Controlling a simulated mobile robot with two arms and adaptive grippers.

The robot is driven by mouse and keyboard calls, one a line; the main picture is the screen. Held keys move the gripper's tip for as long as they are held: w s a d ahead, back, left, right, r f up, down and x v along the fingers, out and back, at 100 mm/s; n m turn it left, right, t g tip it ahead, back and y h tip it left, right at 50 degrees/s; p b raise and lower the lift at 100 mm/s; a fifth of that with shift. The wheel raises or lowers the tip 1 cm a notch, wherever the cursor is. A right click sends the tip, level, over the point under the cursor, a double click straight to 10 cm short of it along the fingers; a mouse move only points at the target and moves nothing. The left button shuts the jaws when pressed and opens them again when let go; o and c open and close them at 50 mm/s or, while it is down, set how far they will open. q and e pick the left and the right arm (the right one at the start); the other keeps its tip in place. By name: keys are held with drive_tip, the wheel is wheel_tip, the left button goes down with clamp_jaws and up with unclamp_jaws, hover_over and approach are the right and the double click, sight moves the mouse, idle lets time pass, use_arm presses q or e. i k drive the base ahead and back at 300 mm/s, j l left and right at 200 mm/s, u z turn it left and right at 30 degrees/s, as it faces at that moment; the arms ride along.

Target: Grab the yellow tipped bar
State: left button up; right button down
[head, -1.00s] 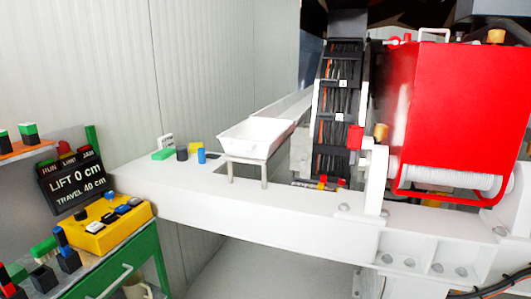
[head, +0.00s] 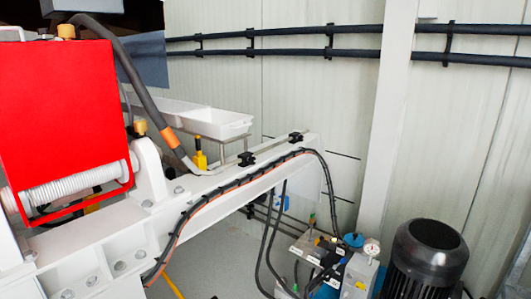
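I cannot make out a clear yellow tipped bar in the head view. A small upright yellow piece with a dark top (head: 200,159) stands on the white beam (head: 232,177), below a white tray (head: 208,120). Whether it belongs to a bar is not clear at this size. Neither of my grippers is in view.
A red guard (head: 57,100) with a white coil covers the left. A hose with orange bands (head: 138,82) reaches the beam. Cables run along the beam. A hydraulic unit with a gauge (head: 371,247) and a black motor (head: 428,255) stand at lower right.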

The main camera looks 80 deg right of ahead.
sight(198, 151)
drive_tip(key=l+z, duration=0.2)
drive_tip(key=z, duration=0.2)
drive_tip(key=l+z, duration=0.15)
drive_tip(key=z, duration=0.25)
drive_tip(key=i+l+z, duration=0.15)
drive_tip(key=z, duration=0.3)
drive_tip(key=i+l+z, duration=0.1)
drive_tip(key=z, duration=0.3)
drive_tip(key=i+l+z, duration=0.1)
drive_tip(key=z, duration=0.3)
drive_tip(key=i+l, duration=0.1)
drive_tip(key=i+l+z, duration=0.05)
